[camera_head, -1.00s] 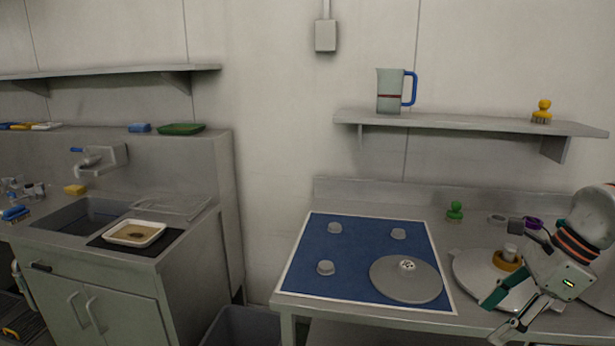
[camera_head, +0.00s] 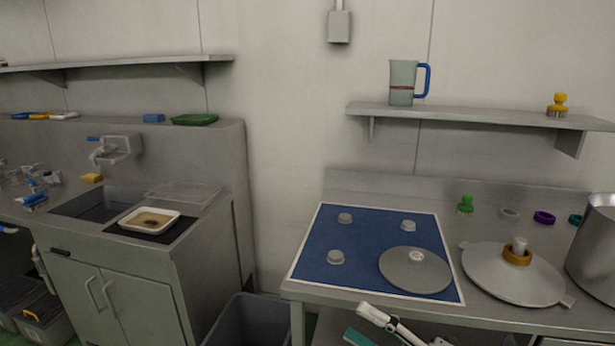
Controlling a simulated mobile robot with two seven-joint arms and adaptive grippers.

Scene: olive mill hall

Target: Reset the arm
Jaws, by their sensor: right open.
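My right gripper (camera_head: 360,322) is at the bottom middle of the head view, in front of the table's front edge and below its top. Its fingers are apart with nothing between them; part of it is cut off by the frame. At the far left edge, pale and blue parts, apparently of my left gripper (camera_head: 40,268), show beside the sink cabinet. Too little of them shows to tell their state.
The table holds a blue mat (camera_head: 325,236) with several grey knobs and a grey disc (camera_head: 415,271). A lid (camera_head: 500,278) with an orange ring and a steel pot (camera_head: 598,245) are at right. A grey bin (camera_head: 240,322) stands left of the table.

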